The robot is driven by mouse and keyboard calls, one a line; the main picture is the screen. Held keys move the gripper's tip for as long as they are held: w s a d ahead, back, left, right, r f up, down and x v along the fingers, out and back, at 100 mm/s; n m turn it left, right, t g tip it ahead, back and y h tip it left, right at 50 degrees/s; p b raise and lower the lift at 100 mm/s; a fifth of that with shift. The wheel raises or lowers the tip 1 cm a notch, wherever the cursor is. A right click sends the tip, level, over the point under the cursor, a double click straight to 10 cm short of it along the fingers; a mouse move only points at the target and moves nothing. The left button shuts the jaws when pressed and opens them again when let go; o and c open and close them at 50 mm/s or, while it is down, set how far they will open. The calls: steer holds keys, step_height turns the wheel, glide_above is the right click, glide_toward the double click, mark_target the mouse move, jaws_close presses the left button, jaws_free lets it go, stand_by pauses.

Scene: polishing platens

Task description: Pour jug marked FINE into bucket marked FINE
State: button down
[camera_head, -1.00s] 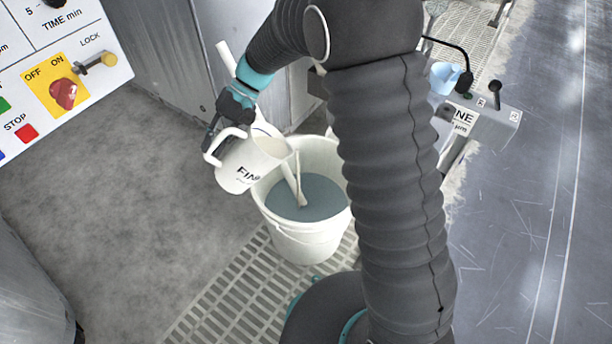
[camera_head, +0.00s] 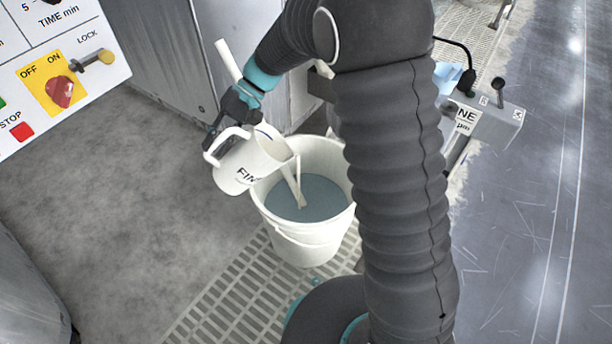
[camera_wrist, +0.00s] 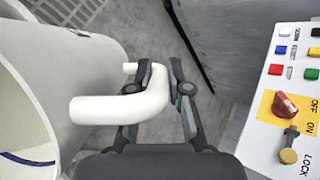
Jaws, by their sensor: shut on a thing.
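The white jug (camera_head: 236,176), with the start of the word FINE showing, is tilted with its mouth toward the bucket. Its lip is over the left part of the bucket's mouth. My gripper (camera_head: 222,127) is shut on the jug's handle; the wrist view shows the fingers (camera_wrist: 163,88) around the white handle (camera_wrist: 110,108). The white bucket (camera_head: 303,250) stands upright with grey-blue liquid in it. No marking on it is readable. A thin pale strip runs between the jug's lip and the liquid; I cannot tell whether it is a stream.
The bucket stands on a slatted grating (camera_head: 235,305). A control panel (camera_head: 90,85) is at the upper left. A light-blue vessel (camera_head: 447,78) is partly hidden behind my arm. Grey floor at left is clear.

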mark_target(234, 150)
steer(key=shift+w+d+f+y+b, duration=0.15)
steer(key=shift+d+y+b, duration=0.35)
steer(key=shift+b, duration=0.65)
stand_by(0.6)
steer(key=shift+w+d+r+n+g+y+b, duration=0.1)
steer(key=shift+d+r+n+g+y+b, duration=0.2)
steer(key=shift+d+y+b, duration=0.35)
steer(key=shift+d+r+n+g+y+b, duration=0.2)
steer(key=shift+d+r+y+b, duration=0.1)
steer(key=shift+d+y+b, duration=0.35)
stand_by(3.1)
steer(key=shift+w+d+r+y, duration=0.15)
steer(key=shift+d+y, duration=0.35)
steer(key=shift+d, duration=0.3)
stand_by(1.0)
